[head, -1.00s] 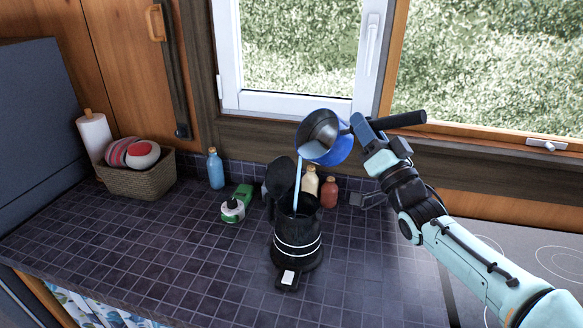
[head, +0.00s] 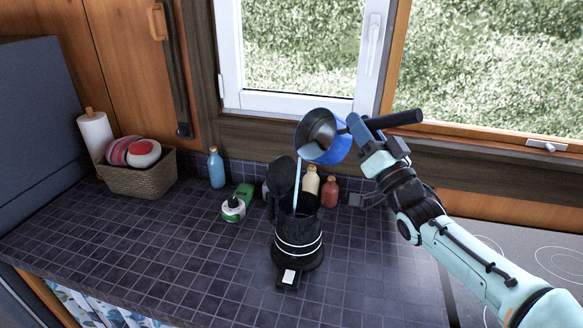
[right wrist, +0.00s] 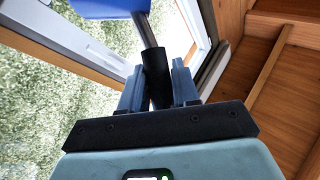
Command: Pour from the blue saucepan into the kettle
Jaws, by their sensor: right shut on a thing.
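The blue saucepan (head: 337,148) is tilted to the left in the air above the kettle, with its dark inside facing left. A thin pale blue stream (head: 298,185) falls from its rim into the open top of the black kettle (head: 298,245). The kettle stands upright on the counter, its lid (head: 281,175) raised. My right gripper (head: 360,130) is shut on the saucepan's black handle. In the right wrist view the fingers (right wrist: 158,85) close around the handle, with the blue pan (right wrist: 108,8) beyond. My left gripper is not in view.
A cream bottle (head: 311,182) and a red bottle (head: 329,192) stand close behind the kettle. A basket (head: 142,177) sits far left. The tiled counter (head: 185,255) at front left is clear.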

